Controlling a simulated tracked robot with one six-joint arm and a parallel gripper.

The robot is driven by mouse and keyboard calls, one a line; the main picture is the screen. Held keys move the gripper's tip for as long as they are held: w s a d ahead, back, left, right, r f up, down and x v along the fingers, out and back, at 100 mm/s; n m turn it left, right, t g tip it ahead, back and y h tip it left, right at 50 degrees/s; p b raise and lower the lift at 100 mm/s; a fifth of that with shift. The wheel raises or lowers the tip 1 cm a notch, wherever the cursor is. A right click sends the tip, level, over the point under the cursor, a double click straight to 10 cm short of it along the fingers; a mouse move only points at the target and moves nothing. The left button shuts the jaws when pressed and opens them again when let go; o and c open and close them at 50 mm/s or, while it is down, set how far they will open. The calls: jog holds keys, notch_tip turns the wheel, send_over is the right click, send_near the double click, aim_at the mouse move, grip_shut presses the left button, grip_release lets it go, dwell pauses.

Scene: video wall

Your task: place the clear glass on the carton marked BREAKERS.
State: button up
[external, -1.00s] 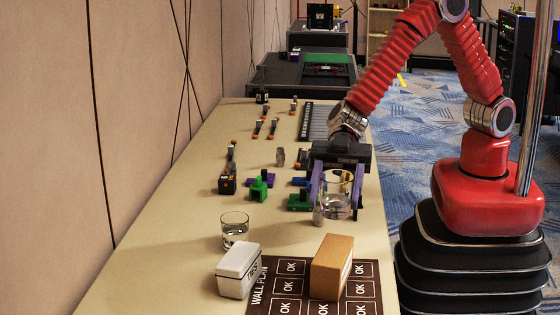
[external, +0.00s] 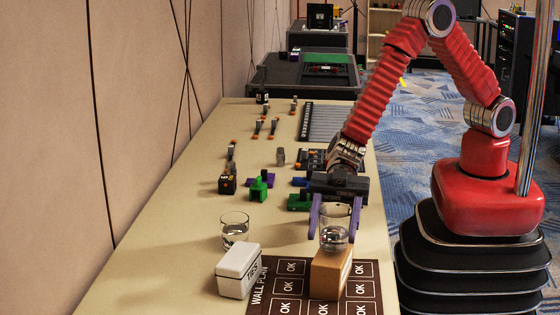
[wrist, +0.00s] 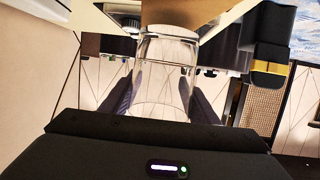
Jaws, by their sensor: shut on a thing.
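My gripper (external: 334,230) is shut on a clear glass (external: 335,240), with a purple finger on each side. The glass is upright. In the wrist view the glass (wrist: 165,75) fills the middle between the two dark fingers. A brown carton (external: 326,278) stands on the dark printed mat, and the base of the glass overlaps the far part of its top. I cannot tell whether they touch. No marking on the brown carton is readable. A second clear glass (external: 235,228) stands behind the white box.
The dark mat (external: 290,286) with OK squares lies under the carton. Green block-like parts (external: 260,188), a small black box (external: 227,184) and several small tools lie farther back. A grey ribbed panel (external: 325,122) lies behind my gripper. The table's left front is clear.

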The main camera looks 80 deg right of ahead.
aim_at(337, 207)
jog(key=shift+f, duration=0.55)
jog(key=o, duration=1.3)
jog(key=shift+f, duration=0.1)
jog(key=shift+d+r, duration=0.15)
jog(key=shift+r, duration=0.05)
jog(key=v, duration=1.1)
jog(key=shift+d+r, duration=0.15)
jog(key=shift+d, duration=0.15)
